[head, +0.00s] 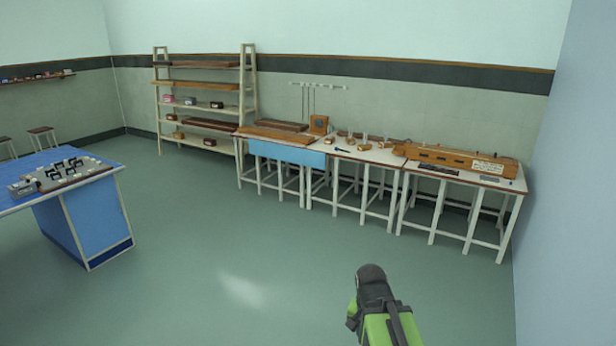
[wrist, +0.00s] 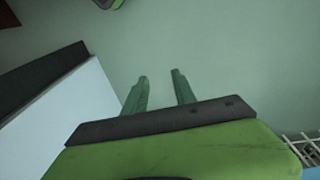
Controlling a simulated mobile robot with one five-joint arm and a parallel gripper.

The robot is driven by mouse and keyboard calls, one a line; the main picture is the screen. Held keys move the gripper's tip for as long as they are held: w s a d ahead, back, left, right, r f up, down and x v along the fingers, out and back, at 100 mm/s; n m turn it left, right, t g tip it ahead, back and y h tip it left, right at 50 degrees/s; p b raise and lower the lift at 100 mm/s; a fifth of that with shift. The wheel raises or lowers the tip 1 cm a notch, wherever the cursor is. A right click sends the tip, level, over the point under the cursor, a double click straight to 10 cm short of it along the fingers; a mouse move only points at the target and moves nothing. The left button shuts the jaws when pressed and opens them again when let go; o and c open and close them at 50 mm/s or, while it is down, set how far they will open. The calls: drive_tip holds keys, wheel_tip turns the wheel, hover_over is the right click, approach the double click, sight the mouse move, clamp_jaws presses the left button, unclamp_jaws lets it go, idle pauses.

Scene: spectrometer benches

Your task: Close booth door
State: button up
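No booth door can be made out for certain in either view. A plain pale blue upright surface (head: 570,190) fills the right edge of the head view; I cannot tell whether it is a wall or part of a booth. My gripper (wrist: 159,75) shows in the wrist view with its two dark green fingers apart and nothing between them. It touches nothing that I can see. In the head view my green and black arm is at the lower right, over the floor, and its fingers cannot be made out.
White-legged benches (head: 333,152) with wooden instruments stand along the back wall. A shelf rack (head: 200,88) is at their left. A blue bench (head: 85,215) with a dark-fitted board (head: 70,173) stands at the left. The green floor (head: 240,265) between is clear.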

drive_tip(key=a+n, duration=0.1)
drive_tip(key=n, duration=0.1)
drive_tip(key=s+a+n, duration=0.1)
drive_tip(key=n, duration=0.1)
drive_tip(key=a+n+y+p, duration=0.1)
drive_tip(key=n, duration=0.1)
drive_tip(key=shift+s+a+f+g, duration=0.1)
drive_tip(key=shift+s+f+g, duration=0.2)
drive_tip(key=shift+g, duration=0.1)
drive_tip(key=c, duration=0.6)
drive_tip(key=shift+w+d, duration=0.25)
clamp_jaws()
drive_tip(key=d+r+h+b, duration=0.3)
drive_tip(key=d+h, duration=0.3)
drive_tip(key=d, duration=1.1)
drive_tip(key=d+r+h+b, duration=0.35)
drive_tip(key=d+h, duration=0.25)
drive_tip(key=d, duration=1)
drive_tip(key=s+d+r+m+g+h+b, duration=0.1)
drive_tip(key=s+d+m+g+h+b, duration=0.1)
drive_tip(key=s+d, duration=1.2)
drive_tip(key=s+d+r+m+g+h+b, duration=0.1)
drive_tip(key=s+d+g+b, duration=0.4)
drive_tip(key=s+d, duration=1)
drive_tip(key=d+m+h+b, duration=0.1)
drive_tip(key=d, duration=0.3)
drive_tip(key=shift+s+d+r+m+g, duration=0.15)
drive_tip(key=shift+d+r+m+g, duration=0.15)
drive_tip(key=shift+d+m, duration=0.1)
